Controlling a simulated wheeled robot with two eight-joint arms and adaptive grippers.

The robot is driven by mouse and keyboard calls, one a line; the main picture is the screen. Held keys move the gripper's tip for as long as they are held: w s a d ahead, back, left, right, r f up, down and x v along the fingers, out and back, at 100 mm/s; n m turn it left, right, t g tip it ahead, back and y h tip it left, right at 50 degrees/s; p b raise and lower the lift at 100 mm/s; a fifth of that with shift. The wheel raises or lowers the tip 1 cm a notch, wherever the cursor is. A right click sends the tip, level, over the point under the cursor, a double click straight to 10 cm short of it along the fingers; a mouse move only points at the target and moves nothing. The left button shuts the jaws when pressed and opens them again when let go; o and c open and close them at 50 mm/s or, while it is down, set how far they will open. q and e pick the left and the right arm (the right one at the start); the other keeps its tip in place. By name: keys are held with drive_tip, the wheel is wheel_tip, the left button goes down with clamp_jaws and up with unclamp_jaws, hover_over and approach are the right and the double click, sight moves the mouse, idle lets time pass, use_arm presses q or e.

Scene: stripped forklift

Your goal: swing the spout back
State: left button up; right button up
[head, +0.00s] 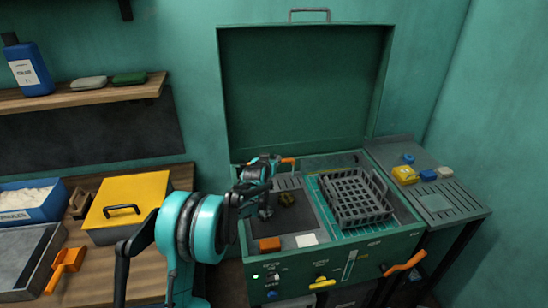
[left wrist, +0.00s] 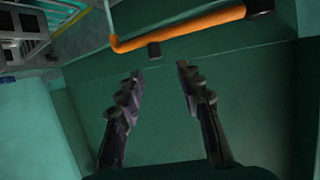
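The spout looks like an orange tube. In the left wrist view the orange tube (left wrist: 185,25) runs across the top, with a bend at its left end and a dark tip at its right end. In the head view only a short orange piece (head: 288,160) shows at the back of the green cabinet, mostly hidden by my gripper. My left gripper (head: 273,161) is beside it. In the left wrist view the two fingers (left wrist: 160,78) are apart with nothing between them, and the tube lies beyond the fingertips. I cannot tell any contact. My right gripper is not in view.
The green cabinet's lid (head: 305,90) stands open behind. A yellow-lidded box (head: 125,203) stands left. An orange handle (head: 404,264) juts from the front.

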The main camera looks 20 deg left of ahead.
use_arm(q)
drive_tip(key=shift+v, duration=1.7)
drive_tip(key=s+d+r+g+h, duration=0.1)
drive_tip(key=s+d+r+g, duration=0.2)
drive_tip(key=s, duration=0.7)
drive_tip(key=s+d+r, duration=0.3)
drive_tip(key=s+d, duration=0.1)
drive_tip(key=s, duration=0.7)
drive_tip(key=s+d+f+g, duration=0.1)
drive_tip(key=s+d+f, duration=0.1)
drive_tip(key=s, duration=1)
drive_tip(key=s+d+f+m+g, duration=0.1)
drive_tip(key=s+f, duration=0.4)
drive_tip(key=s, duration=0.7)
drive_tip(key=shift+d+g, duration=0.4)
drive_tip(key=shift+g, duration=0.3)
